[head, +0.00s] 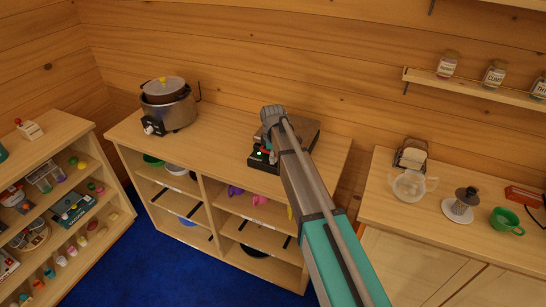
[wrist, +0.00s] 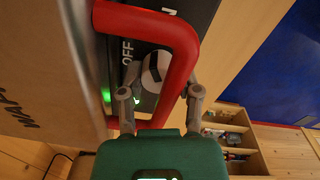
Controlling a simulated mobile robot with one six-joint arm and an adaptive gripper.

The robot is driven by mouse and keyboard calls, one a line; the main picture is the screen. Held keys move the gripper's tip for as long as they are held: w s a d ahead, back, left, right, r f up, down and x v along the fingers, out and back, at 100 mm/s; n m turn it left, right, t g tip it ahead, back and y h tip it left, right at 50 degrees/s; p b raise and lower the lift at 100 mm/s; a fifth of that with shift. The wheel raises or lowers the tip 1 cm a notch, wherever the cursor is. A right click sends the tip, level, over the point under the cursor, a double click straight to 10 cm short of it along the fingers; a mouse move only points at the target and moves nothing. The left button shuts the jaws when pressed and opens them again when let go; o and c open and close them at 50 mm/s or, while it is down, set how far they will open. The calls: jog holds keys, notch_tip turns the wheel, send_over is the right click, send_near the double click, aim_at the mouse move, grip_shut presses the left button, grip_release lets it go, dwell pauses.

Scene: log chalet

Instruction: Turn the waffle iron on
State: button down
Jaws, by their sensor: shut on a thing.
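The waffle iron (head: 308,130) is a dark, flat box on the middle shelf unit's top, partly hidden by my arm in the head view. A red loop handle (wrist: 183,50) frames the knob. My gripper (wrist: 158,88) is at the front panel, its fingers on either side of the knob, shut on it. The contact is partly hidden. In the head view my gripper (head: 267,147) is small and partly covered.
A steel cooker with a lidded brown pot (head: 170,105) stands at the left of the same wooden top (head: 225,125). Blue carpet (head: 190,265) lies below.

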jog(key=shift+m, duration=2.7)
jog(key=c, duration=0.6)
grip_release()
jog(key=shift+n, duration=0.3)
